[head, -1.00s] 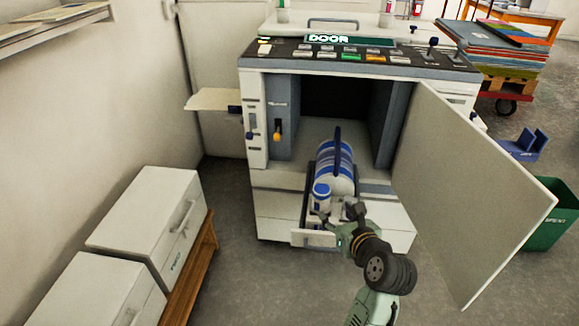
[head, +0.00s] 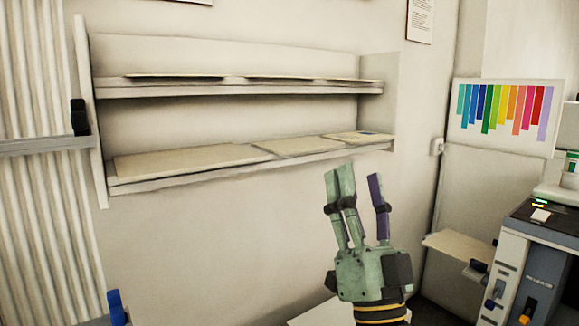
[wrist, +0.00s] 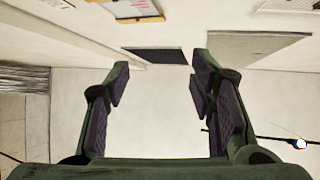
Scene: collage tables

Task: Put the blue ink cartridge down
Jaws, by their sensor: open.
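My gripper (head: 358,176) is raised in front of the pale wall, its fingers pointing up, spread and empty. The wrist view also shows the gripper (wrist: 161,62) open with nothing between its purple-padded fingers. No blue ink cartridge shows in either current view. The printing machine (head: 528,268) is only partly in view at the right edge, and its front bay and drawer are out of the picture.
A wall shelf (head: 240,175) with flat boards is behind and left of my gripper. A side tray (head: 462,248) juts from the machine. A colour chart (head: 506,112) hangs on the wall. A blue item (head: 117,307) shows at the lower left.

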